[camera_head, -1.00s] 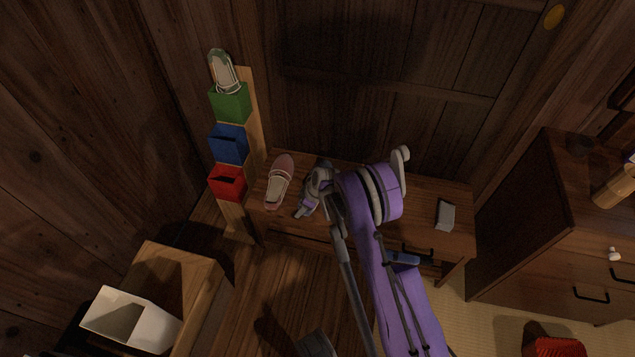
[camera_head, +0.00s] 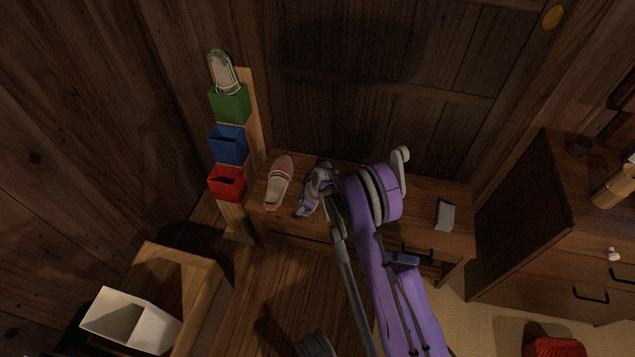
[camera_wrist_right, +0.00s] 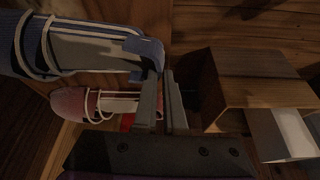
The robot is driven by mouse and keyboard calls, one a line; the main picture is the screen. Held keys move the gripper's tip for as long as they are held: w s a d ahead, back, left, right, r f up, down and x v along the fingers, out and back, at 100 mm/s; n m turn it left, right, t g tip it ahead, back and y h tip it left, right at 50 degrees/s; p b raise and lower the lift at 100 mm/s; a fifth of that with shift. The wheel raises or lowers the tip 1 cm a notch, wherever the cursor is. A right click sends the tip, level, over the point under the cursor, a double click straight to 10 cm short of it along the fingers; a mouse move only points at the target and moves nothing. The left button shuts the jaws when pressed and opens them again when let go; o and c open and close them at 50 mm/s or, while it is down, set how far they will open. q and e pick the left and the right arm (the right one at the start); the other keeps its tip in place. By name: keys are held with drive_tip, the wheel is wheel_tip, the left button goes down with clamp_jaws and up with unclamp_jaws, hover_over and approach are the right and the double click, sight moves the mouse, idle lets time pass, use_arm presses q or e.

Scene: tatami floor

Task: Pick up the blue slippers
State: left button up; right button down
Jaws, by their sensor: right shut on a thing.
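A blue slipper with white straps (camera_wrist_right: 85,50) fills the upper left of the right wrist view. Its end meets the fingers of my right gripper (camera_wrist_right: 162,88), which is shut on it. In the head view the right wrist and gripper (camera_head: 312,192) are over the left part of the low wooden table (camera_head: 350,185), just right of the pink slipper (camera_head: 278,182). Only one blue slipper is clear to me. My left gripper is not in view.
A wooden stand at left bears green (camera_head: 230,103), blue (camera_head: 228,145) and red (camera_head: 227,183) holders; a pale green slipper (camera_head: 223,72) is in the green one. A white box (camera_head: 130,320) is at lower left. A grey item (camera_head: 445,215) lies on the table's right.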

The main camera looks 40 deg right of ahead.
drive_tip(key=shift+r, duration=0.1)
idle(0.8)
